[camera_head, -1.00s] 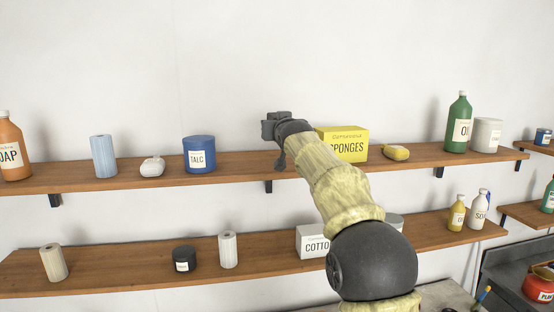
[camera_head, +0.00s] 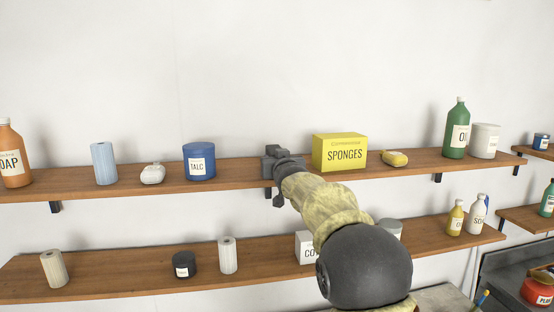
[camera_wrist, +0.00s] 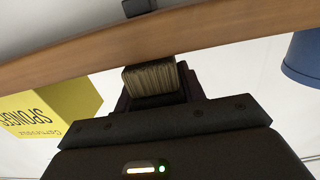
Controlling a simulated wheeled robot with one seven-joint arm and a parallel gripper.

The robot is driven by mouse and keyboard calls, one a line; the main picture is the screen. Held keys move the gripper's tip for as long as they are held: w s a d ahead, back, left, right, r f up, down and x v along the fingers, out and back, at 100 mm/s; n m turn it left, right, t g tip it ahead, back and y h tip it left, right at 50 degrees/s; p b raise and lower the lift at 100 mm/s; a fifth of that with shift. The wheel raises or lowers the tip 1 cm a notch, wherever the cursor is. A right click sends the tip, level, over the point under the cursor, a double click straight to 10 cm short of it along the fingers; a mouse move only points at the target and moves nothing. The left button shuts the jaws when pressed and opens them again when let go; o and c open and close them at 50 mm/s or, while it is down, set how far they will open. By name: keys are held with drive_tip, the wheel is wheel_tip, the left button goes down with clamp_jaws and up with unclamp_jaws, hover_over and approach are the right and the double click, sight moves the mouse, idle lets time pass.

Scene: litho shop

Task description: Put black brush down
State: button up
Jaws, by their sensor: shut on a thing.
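My gripper (camera_head: 270,164) is at the upper shelf (camera_head: 236,176), in the gap between the blue talc tub and the yellow sponges box. In the wrist view my gripper (camera_wrist: 155,98) is shut on the black brush, whose pale brownish bristle block (camera_wrist: 150,79) shows between the fingers, close to the shelf's wooden edge (camera_wrist: 200,35). The brush's handle is hidden. In the head view the brush cannot be told apart from the dark gripper, and I cannot tell whether it touches the shelf.
The talc tub (camera_head: 199,162) stands left of my gripper and the sponges box (camera_head: 340,153) to its right. A yellow sponge (camera_head: 395,158) and a green bottle (camera_head: 456,130) are farther right. The lower shelf (camera_head: 130,272) holds a dark jar (camera_head: 184,265) and a cotton box (camera_head: 306,247).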

drive_tip(key=shift+f, duration=0.2)
drive_tip(key=o, duration=1.1)
drive_tip(key=shift+f, duration=0.1)
drive_tip(key=shift+s, duration=0.1)
drive_tip(key=b+v, duration=0.8)
drive_tip(key=v, duration=0.4)
drive_tip(key=shift+d, duration=0.1)
